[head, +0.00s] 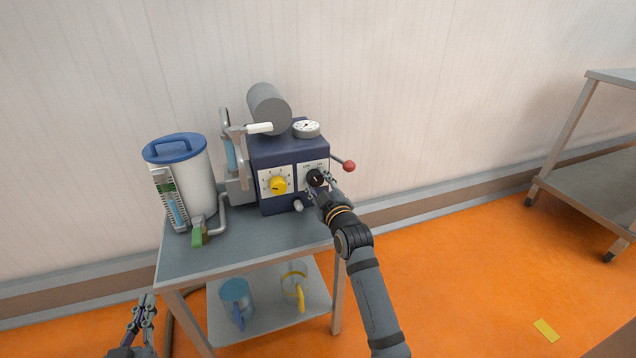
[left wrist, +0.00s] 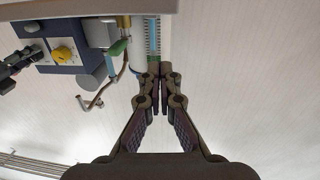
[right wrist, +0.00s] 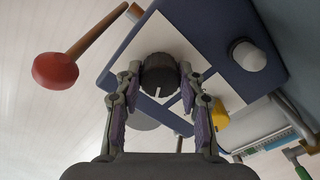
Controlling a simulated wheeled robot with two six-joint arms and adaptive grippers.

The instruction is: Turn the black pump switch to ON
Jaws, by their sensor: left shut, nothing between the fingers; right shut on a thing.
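The black pump switch (head: 316,177) is a round knob with a white mark on a white plate, on the front of the dark blue machine box (head: 262,152). My right gripper (head: 318,189) is at the knob. In the right wrist view its fingers are closed on either side of the black knob (right wrist: 160,78), whose white mark is visible. The plate's lettering is too small or covered to read. My left gripper (head: 148,300) is low at the left, in front of the table, away from the switch. In the left wrist view its fingertips (left wrist: 153,76) are together and empty.
A yellow knob (head: 279,185) sits left of the switch. A red-ended lever (head: 348,166) sticks out on the right. A white tank with a blue lid (head: 176,150) and a green-handled valve (head: 198,236) stand left on the grey table (head: 250,245). Jugs stand on the lower shelf.

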